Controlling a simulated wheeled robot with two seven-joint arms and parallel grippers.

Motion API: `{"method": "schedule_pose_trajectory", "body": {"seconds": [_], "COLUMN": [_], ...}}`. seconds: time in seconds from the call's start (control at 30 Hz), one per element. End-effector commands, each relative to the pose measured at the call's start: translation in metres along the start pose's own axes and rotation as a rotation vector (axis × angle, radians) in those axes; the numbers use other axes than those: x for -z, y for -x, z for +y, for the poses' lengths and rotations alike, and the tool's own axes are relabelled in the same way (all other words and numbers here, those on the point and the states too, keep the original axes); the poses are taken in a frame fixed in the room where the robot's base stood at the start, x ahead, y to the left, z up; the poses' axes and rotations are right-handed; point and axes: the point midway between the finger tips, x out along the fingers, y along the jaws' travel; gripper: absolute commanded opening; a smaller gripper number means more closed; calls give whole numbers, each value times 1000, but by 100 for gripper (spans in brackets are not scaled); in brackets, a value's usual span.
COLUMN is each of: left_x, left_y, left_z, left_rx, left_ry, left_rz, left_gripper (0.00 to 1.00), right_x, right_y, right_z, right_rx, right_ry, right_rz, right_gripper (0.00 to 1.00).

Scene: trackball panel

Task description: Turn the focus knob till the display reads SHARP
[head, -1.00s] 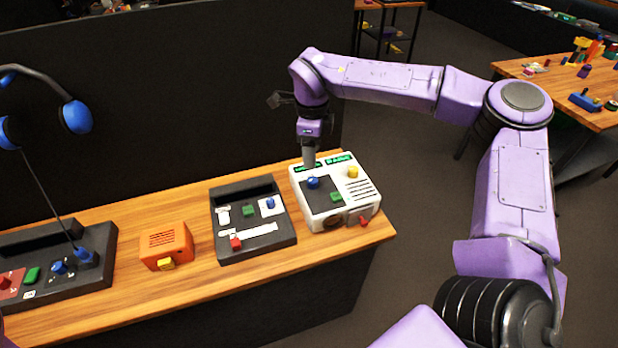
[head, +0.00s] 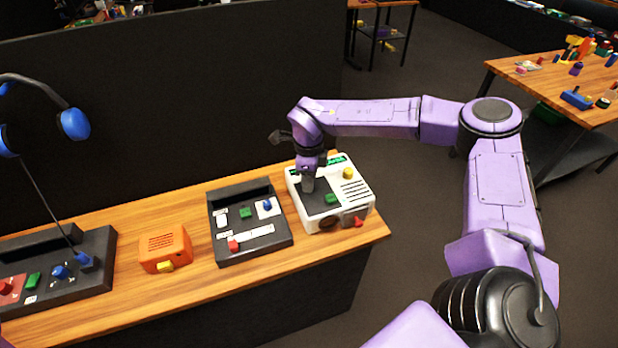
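A white panel box (head: 354,212) stands at the right end of the wooden desk. On its top are a yellow knob (head: 348,173), a green button (head: 331,198), a dark plate and green-lit displays (head: 337,160) along the back, too small to read. A red knob (head: 359,222) sticks out at its front. Which knob is for focus I cannot tell. My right gripper (head: 308,187) points down over the dark plate and hides the blue ball-like control there. Whether it touches the control, or is open, I cannot tell. My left gripper is out of view.
A dark partition (head: 180,110) stands behind the desk. A side table (head: 540,82) is at far right.

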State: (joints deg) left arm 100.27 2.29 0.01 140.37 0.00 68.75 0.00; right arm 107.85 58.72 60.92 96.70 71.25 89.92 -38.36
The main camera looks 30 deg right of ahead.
Motion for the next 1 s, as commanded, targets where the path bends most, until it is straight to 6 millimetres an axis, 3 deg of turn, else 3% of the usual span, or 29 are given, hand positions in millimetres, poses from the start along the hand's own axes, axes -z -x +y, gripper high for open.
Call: {"method": "schedule_pose_trajectory", "body": {"seconds": [0.37, 1.0], "left_x": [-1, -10], "left_y": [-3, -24], "left_z": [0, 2], "left_rx": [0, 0], "left_ry": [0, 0], "left_rz": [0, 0], "left_gripper": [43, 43], "right_x": [0, 0], "right_y": [-1, -1], "right_z": [0, 0], "right_rx": [1, 1], "right_ry": [-72, -587], "right_rz": [1, -1], "right_gripper": [0, 0]}}
